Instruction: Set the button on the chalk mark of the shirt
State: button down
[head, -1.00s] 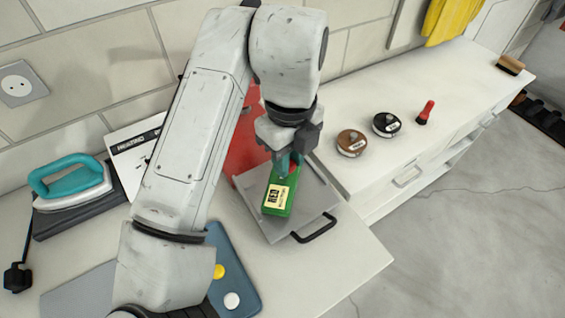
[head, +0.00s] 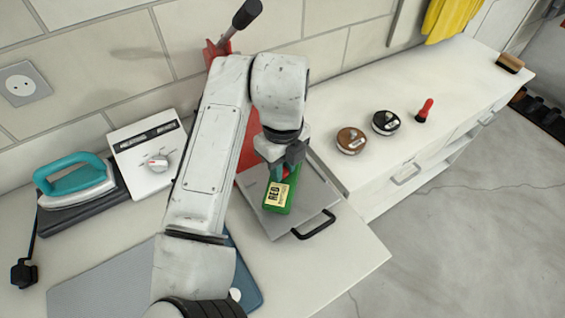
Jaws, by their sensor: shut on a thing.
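My gripper (head: 279,173), with teal fingertips, is shut on the far end of a green box (head: 282,196) with a pale label reading "RED". The box is over or on the grey plate (head: 312,194) of a red press; I cannot tell whether it touches the plate. A white disc (head: 236,294), perhaps a button, lies on a blue tray (head: 254,290), partly behind my arm. No shirt or chalk mark can be made out.
The red press (head: 250,146) has a raised lever (head: 246,14) and a black front handle (head: 314,225). A teal iron (head: 77,183) and a white dial box (head: 148,158) stand left. Brown (head: 351,140) and black (head: 386,122) round tins and a red-handled tool (head: 424,111) sit right.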

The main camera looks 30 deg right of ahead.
jog(key=c, duration=0.9)
grip_release()
notch_tip(320, 180, up, 12)
jog(key=shift+b, duration=0.35)
